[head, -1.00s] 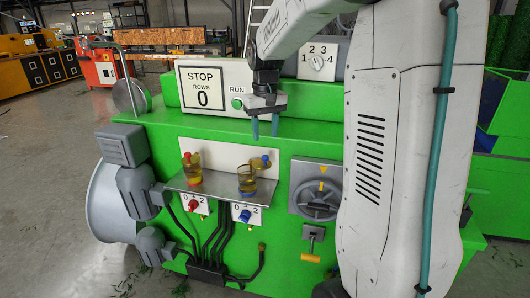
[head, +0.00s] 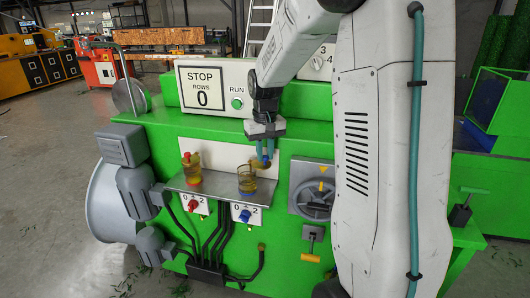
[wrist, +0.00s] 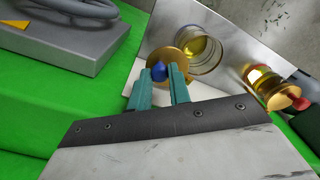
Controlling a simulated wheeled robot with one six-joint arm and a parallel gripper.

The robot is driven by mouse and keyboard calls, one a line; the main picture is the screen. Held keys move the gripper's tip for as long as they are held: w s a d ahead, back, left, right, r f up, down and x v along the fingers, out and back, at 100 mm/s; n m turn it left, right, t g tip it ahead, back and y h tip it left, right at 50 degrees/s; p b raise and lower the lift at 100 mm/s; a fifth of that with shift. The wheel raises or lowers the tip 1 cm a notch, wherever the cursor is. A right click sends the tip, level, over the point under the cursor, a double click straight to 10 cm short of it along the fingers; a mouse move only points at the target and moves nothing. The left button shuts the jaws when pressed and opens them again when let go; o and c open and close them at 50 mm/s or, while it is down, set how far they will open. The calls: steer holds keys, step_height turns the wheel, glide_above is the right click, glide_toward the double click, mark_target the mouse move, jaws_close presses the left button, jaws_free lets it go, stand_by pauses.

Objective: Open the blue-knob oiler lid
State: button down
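The blue-knob oiler (head: 247,181) is a clear cup of amber oil on the grey shelf. Its brassy lid (wrist: 184,66) stands tilted up at the cup's edge, and the cup's mouth shows uncovered in the wrist view (wrist: 203,50). The lid's blue knob (wrist: 158,72) faces my gripper. My gripper (head: 264,159) is at the lid, behind and right of the cup. In the wrist view its teal fingers (wrist: 160,71) are apart, with the knob between or just beyond their tips. Whether they touch it I cannot tell.
The red-knob oiler (head: 191,170) stands to the left on the same shelf (head: 217,193), its lid on. Red and blue switches (head: 244,215) sit below. The green machine body (head: 160,120) and a grey panel with a handwheel (head: 311,190) are close by.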

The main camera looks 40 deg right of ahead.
steer(key=shift+w+d+n, duration=0.2)
steer(key=shift+d+n, duration=0.1)
steer(key=shift+n, duration=0.45)
steer(key=shift+w+d+n, duration=0.2)
steer(key=shift+d+n, duration=0.05)
steer(key=shift+n, duration=0.5)
steer(key=c, duration=1.3)
jaws_free()
steer(key=shift+a, duration=0.1)
